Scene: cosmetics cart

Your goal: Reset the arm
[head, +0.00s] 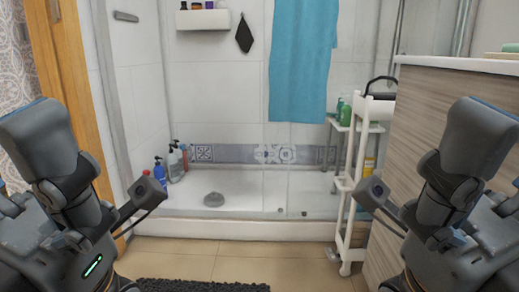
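My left arm (58,165) is folded up at the left side of the head view. My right arm (452,160) is folded up at the right side in a near mirror pose. The fingers of both grippers do not show, so what they hold, if anything, is hidden. Neither arm visibly touches the cart or the cabinet.
A white cart (345,185) with bottles and a dark-handled container stands right of centre, beside a wood-grain cabinet (450,88). Behind are a shower tray (240,195), several bottles (174,163) and a blue towel (302,60). A dark mat (200,286) lies on open tiled floor.

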